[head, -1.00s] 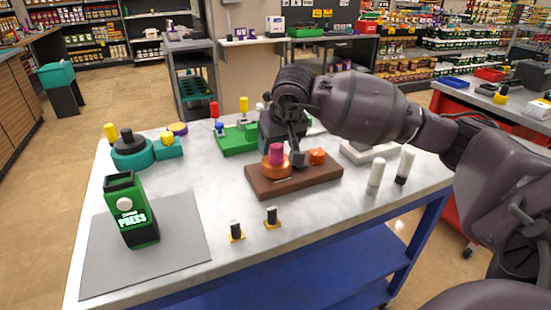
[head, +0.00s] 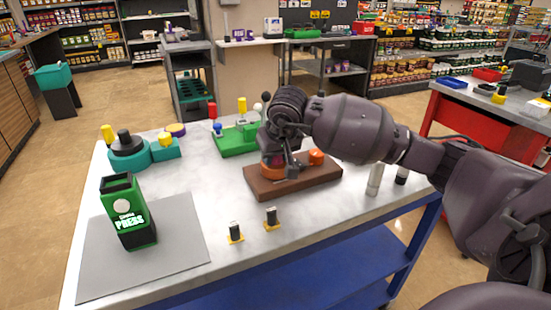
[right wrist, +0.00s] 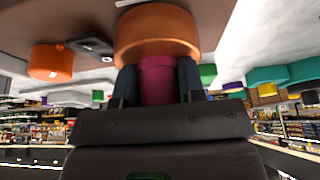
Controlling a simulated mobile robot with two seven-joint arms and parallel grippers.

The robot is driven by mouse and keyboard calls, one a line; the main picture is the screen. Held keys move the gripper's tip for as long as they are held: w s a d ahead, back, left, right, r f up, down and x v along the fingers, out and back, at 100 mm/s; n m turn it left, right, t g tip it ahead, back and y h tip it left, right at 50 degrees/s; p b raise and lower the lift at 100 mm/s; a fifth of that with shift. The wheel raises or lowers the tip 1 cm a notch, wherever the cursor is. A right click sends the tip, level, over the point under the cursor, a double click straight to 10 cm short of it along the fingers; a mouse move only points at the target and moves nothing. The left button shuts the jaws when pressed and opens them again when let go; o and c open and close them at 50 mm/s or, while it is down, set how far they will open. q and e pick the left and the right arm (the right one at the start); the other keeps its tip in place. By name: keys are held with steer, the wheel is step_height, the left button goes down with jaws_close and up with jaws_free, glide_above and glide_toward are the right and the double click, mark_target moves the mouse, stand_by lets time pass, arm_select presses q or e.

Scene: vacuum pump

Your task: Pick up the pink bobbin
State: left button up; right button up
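The pink bobbin (right wrist: 158,82) stands upright on a round orange base (right wrist: 155,32) in the right wrist view. My right gripper (right wrist: 158,75) has one dark finger on each side of it, with no clear gap showing, and looks shut on it. In the head view, the bobbin (head: 277,159) is mostly hidden by my right gripper (head: 281,160), which comes down over it from above. The orange base (head: 273,171) sits on a brown board (head: 300,184). My left gripper is not in view.
A smaller orange piece (head: 316,157) is on the same board. White and black cylinders (head: 375,180) stand to the right. A green fixture (head: 232,142) is behind, a green press box (head: 130,213) is at left, and two small black-and-yellow pieces (head: 271,218) are in front.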

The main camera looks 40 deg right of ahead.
steer(key=shift+c, duration=1.3)
steer(key=shift+r, duration=0.15)
